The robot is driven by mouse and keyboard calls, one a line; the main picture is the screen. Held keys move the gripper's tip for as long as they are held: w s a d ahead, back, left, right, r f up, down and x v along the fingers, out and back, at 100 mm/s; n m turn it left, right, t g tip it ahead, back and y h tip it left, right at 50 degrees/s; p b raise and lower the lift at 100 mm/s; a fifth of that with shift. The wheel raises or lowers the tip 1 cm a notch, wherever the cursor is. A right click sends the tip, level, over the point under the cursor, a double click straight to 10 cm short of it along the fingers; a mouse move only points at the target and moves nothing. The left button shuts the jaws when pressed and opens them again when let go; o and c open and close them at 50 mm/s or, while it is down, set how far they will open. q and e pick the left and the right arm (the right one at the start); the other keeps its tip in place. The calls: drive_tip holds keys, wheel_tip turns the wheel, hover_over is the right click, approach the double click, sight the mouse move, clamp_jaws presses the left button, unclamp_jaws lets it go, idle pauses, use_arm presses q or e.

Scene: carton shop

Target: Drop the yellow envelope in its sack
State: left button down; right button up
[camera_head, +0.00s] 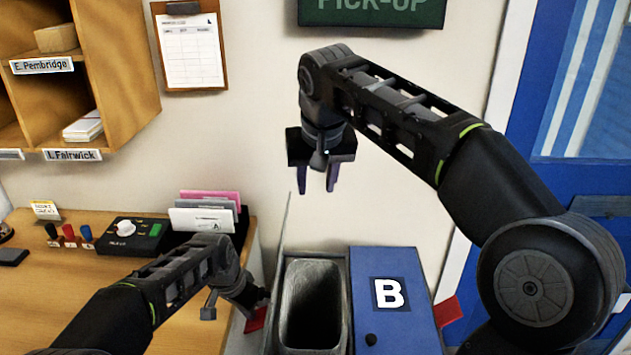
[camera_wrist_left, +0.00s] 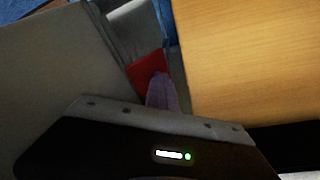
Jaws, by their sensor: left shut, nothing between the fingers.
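I see no yellow envelope in either view. A grey open-topped sack or bin (camera_head: 312,310) stands at the front centre, and I cannot make out its contents. Beside it on the right is a blue lid marked B (camera_head: 365,275). My left gripper (camera_head: 262,300) is shut and empty, low beside a red tab (camera_head: 256,320) left of the grey bin. In the left wrist view its closed fingers (camera_wrist_left: 161,95) overlap the red tab (camera_wrist_left: 147,68); I cannot tell if they touch. My right gripper (camera_head: 331,182) hangs above the grey bin, fingers down, with nothing visible in it.
The wooden desk (camera_head: 50,290) at left holds a rack with pink and white envelopes (camera_head: 207,212), a control box (camera_head: 130,238) and several coloured stamps. Pigeonholes (camera_head: 125,50) hang above it. Another red tab (camera_head: 447,311) is right of the blue lid. A blue door (camera_head: 590,185) is far right.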

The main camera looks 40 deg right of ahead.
use_arm(q)
drive_tip(key=shift+s+d+g+p, duration=0.3)
drive_tip(key=shift+s+p, duration=0.25)
drive_tip(key=shift+s, duration=0.15)
drive_tip(key=shift+r+p, duration=0.3)
drive_tip(key=shift+r, duration=0.95)
drive_tip(key=shift+w+a+r+p, duration=0.1)
drive_tip(key=shift+w+r+p, duration=0.1)
drive_tip(key=shift+r+p, duration=0.35)
drive_tip(key=shift+w+a+r+p, duration=0.15)
drive_tip(key=shift+r+p, duration=0.5)
drive_tip(key=shift+r, duration=0.45)
drive_tip(key=shift+r+p, duration=1.35)
drive_tip(key=shift+r, duration=0.85)
